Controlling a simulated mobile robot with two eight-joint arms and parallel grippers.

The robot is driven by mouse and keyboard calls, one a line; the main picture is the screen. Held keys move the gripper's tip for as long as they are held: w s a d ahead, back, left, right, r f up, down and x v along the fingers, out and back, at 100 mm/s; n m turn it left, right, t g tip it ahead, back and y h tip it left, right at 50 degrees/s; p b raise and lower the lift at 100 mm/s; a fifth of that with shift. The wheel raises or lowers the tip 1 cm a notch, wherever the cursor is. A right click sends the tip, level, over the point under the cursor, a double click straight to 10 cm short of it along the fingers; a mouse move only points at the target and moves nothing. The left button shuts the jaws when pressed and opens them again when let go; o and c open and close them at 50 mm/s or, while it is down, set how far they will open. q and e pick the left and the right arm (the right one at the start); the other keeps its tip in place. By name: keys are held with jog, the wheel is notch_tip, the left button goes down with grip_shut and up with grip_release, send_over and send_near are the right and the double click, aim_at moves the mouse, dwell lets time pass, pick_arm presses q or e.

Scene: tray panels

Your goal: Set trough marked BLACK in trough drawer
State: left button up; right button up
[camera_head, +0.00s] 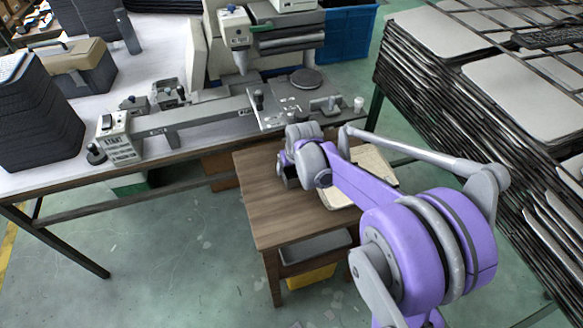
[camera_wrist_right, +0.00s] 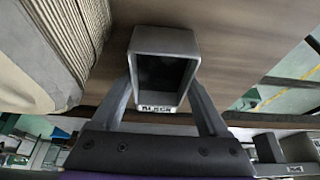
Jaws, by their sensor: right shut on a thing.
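The trough marked BLACK (camera_wrist_right: 160,104) is a small grey, open, box-like piece with a dark inside and a label on its lower edge. My right gripper (camera_wrist_right: 163,88) is shut on it, with one finger on each side. In the head view my right gripper (camera_head: 287,172) is over the left part of the small wooden table (camera_head: 268,212); its arm hides much of it, and I cannot make out the trough there. Under the tabletop is a grey tray-like piece (camera_head: 315,246); I cannot tell whether it is the trough drawer. My left gripper is not in view.
A pale stack of paper or cloth (camera_head: 375,166) lies on the table behind my arm. The workbench with a printing machine (camera_head: 290,104) stands behind. Stacked tray panels (camera_head: 440,100) fill the right. A yellow bin (camera_head: 312,276) is below the table. Floor at the front left is clear.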

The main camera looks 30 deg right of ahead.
jog(key=shift+f, duration=0.1)
jog(key=shift+f, duration=0.1)
jog(key=o, duration=1.4)
jog(key=shift+c, duration=0.2)
jog(key=shift+o, duration=0.3)
